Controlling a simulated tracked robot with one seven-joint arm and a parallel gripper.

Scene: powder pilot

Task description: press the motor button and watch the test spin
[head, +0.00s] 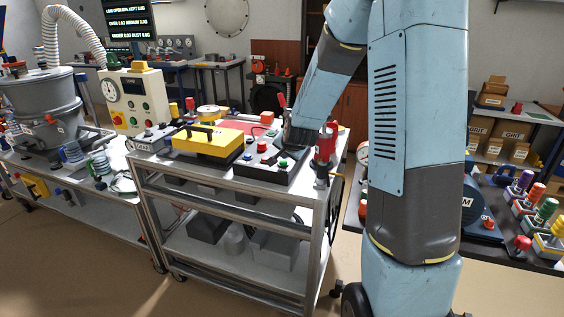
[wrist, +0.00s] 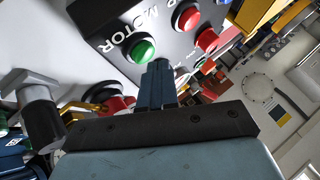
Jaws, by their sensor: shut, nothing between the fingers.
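A dark control box labelled MOTOR (wrist: 112,38) fills the top of the wrist view. It carries a green button (wrist: 142,49) and red buttons (wrist: 187,18). In the head view the dark box (head: 268,173) lies on the cart top, with a green button (head: 283,163) near its front edge. My gripper (wrist: 160,66) is shut and empty. Its fingertips are right beside the green button in the wrist view; I cannot tell whether they touch it. In the head view my wrist hangs low over the box and the fingertips are hard to make out.
A yellow case (head: 207,143) lies left of the box on the cart (head: 250,187). A red-topped cylinder (head: 325,145) stands close to the right of my wrist. A panel with a gauge (head: 135,97) and a grey drum machine (head: 42,105) stand at left.

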